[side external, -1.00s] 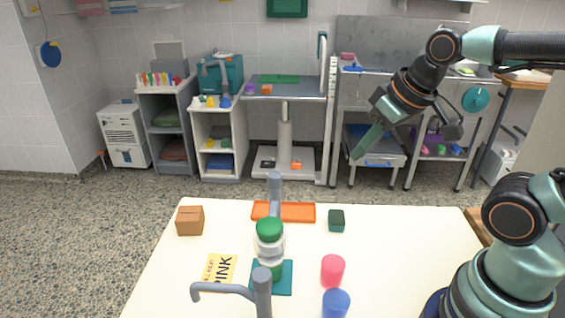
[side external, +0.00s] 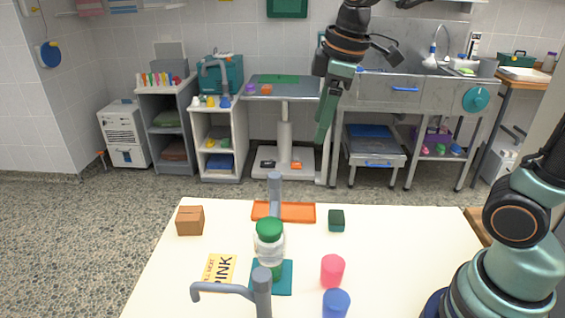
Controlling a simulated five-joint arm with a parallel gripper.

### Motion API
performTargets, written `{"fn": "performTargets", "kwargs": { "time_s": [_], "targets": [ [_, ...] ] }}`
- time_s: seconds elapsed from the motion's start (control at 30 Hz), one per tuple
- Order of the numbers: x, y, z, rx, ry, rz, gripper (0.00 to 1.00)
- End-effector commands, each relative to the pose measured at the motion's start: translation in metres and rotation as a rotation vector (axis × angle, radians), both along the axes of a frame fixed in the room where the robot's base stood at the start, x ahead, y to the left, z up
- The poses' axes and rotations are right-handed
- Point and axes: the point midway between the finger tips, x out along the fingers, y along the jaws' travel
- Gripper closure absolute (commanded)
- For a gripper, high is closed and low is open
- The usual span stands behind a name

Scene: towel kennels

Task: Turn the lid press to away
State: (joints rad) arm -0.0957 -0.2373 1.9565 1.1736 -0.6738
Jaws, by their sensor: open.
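A grey post with a bent arm (side external: 262,292), which looks like the lid press, stands at the near edge of the white table. Its arm points left in the side view, and its lower end is cut off by the frame. A clear jar with a green lid (side external: 269,229) stands upright on a teal plate (side external: 286,284) just behind it. A second grey post (side external: 275,186) rises behind the jar; I cannot tell whether the two posts join. My gripper (side external: 362,100) is open and empty, high above the table's far side, apart from everything on it.
On the white table (side external: 420,260) are a brown box (side external: 190,221), an orange tray (side external: 300,212), a dark green block (side external: 336,220), a pink cup (side external: 333,270), a blue cup (side external: 336,303) and a yellow PINK card (side external: 219,269).

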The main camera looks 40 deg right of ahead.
Motion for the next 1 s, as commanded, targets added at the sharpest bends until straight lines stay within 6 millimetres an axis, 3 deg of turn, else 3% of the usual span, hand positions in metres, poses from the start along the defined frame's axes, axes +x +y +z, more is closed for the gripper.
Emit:
{"fn": "performTargets", "kwargs": {
  "time_s": [0.2,0.4,0.73,1.0],
  "targets": [
    [0.044,0.027,-0.002,-0.083,0.129,0.423,0.30],
    [0.068,0.045,-0.010,-0.114,0.203,0.699,0.30],
    [0.074,0.051,-0.026,-0.121,0.229,0.801,0.30],
    [0.074,0.050,-0.076,-0.121,0.231,0.798,0.30]
  ]
}}
